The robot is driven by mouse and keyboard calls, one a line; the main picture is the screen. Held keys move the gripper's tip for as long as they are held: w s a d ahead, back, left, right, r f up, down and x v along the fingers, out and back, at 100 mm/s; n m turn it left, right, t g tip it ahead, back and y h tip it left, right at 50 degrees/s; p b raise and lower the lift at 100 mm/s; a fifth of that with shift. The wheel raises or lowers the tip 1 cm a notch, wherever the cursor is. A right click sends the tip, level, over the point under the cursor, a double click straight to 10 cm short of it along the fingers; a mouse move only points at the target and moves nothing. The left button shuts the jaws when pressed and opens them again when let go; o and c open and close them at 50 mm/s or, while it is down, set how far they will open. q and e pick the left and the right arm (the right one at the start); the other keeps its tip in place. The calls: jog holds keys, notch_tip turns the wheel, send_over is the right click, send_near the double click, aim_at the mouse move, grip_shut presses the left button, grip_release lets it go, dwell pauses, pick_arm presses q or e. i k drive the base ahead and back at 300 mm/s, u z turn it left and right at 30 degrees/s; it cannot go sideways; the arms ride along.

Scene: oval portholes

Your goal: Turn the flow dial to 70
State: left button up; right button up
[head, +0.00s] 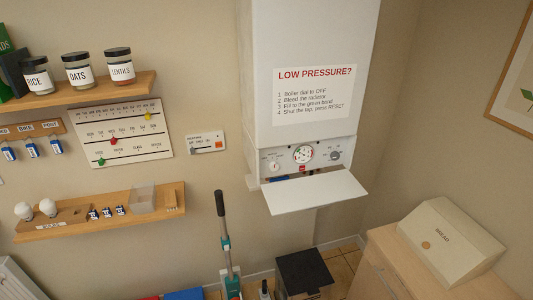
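The white boiler (309,60) hangs on the wall at top centre, with its lower flap (313,192) folded down. Its control panel (288,160) shows a white dial (273,166) on the left, a round gauge (303,154) in the middle and a grey dial (336,156) on the right. The labels and pointers are too small to read, so I cannot tell which is the flow dial or its setting. A small red part (302,168) sits below the gauge. Neither gripper is in view.
A notice (314,93) headed LOW PRESSURE? is on the boiler front. A long-handled tool (224,245) stands below left, beside a dark box (304,272). A bread bin (450,246) sits on a cabinet at right. Shelves (100,213) line the left wall.

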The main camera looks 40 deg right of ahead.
aim_at(335, 155)
jog(key=u, duration=1.65)
jog(key=k, duration=1)
jog(key=z, duration=1.8)
